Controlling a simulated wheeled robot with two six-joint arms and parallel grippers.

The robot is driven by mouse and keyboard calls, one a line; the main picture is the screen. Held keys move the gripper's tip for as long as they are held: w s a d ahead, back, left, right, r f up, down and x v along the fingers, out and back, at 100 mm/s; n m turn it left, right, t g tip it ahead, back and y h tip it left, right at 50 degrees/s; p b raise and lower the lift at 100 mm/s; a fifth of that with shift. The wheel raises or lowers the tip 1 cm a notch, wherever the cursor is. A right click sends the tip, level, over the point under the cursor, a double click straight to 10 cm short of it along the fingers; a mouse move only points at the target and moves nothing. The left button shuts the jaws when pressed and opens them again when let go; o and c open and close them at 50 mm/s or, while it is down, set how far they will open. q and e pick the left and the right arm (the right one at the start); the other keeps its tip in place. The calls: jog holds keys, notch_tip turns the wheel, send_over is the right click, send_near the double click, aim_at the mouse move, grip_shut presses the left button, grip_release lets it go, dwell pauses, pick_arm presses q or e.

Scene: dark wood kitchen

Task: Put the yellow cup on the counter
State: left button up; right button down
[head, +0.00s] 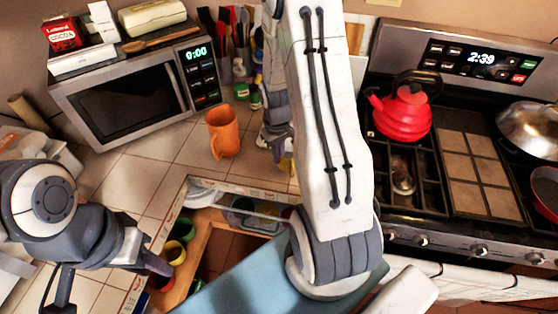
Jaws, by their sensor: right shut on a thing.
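My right gripper (279,145) points down near the counter's front edge, partly hidden by my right arm. It is shut on a yellow cup (287,164), of which only a small part shows at the fingertips. I cannot tell whether this cup touches the counter (170,150). My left gripper (112,282) is at the lower left, fingers apart and empty. Another yellow cup (174,252) sits in the open drawer or cabinet space below the counter.
An orange mug (222,133) stands on the counter left of my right gripper. A microwave (135,97) is behind it. A green cup (183,229) is below the counter. The stove with a red kettle (402,112) is at right.

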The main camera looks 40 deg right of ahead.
aim_at(279, 167)
notch_tip(279, 167, down, 3)
jog(key=shift+f+p, duration=0.2)
jog(key=shift+p, duration=0.15)
jog(key=shift+f, duration=0.1)
jog(key=shift+f, duration=0.2)
jog(key=c, duration=1.1)
grip_release()
jog(key=shift+o, duration=0.2)
jog(key=shift+r, duration=0.1)
jog(key=shift+r, duration=0.25)
notch_tip(279, 167, up, 12)
jog(key=b, duration=0.2)
jog(key=shift+a, duration=0.25)
